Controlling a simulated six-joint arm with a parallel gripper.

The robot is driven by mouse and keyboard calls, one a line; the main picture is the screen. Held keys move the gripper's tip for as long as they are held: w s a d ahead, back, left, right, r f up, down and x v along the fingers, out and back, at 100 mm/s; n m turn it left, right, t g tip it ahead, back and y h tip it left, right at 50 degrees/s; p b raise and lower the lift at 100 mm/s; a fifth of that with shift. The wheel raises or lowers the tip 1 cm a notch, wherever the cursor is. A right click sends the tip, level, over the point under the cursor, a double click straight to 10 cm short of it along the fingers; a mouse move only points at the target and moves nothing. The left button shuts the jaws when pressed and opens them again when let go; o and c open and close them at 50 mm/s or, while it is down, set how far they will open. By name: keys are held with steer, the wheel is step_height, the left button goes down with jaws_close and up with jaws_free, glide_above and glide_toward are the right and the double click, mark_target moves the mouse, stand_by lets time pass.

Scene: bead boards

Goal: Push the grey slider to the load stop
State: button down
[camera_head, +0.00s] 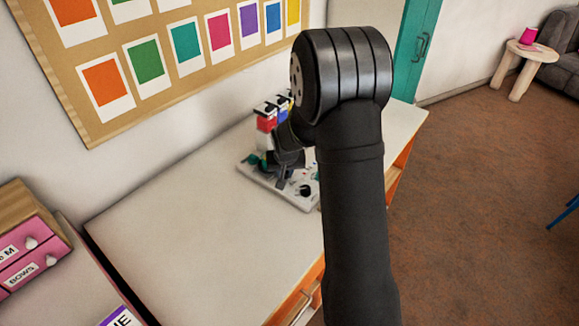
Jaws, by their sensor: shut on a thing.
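The bead board (300,200) is a small white board lying on the pale tabletop, partly hidden behind my arm. My gripper (283,163) is low over the board, in front of its coloured uprights. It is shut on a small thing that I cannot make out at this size. I cannot pick out the grey slider or the load stop, which may be hidden by my gripper and arm. A red and white upright (266,119) with a dark top stands at the board's back, with a blue and yellow part beside it. A small teal piece (252,158) is at the board's left.
The long pale table (180,235) is clear to the left of the board. A pink drawer unit (30,240) stands at the far left. A pinboard with colour cards (147,61) hangs on the wall behind. The floor (480,200) is open at right.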

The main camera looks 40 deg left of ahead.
steer(key=shift+s, duration=0.25)
steer(key=c, duration=1.2)
jaws_free()
steer(key=shift+d+r, duration=0.1)
steer(key=shift+r, duration=0.4)
steer(key=v, duration=1.6)
steer(key=shift+s+r, duration=0.15)
steer(key=shift+r, duration=0.05)
steer(key=shift+f, duration=0.1)
steer(key=x, duration=1.7)
steer(key=shift+f, duration=0.15)
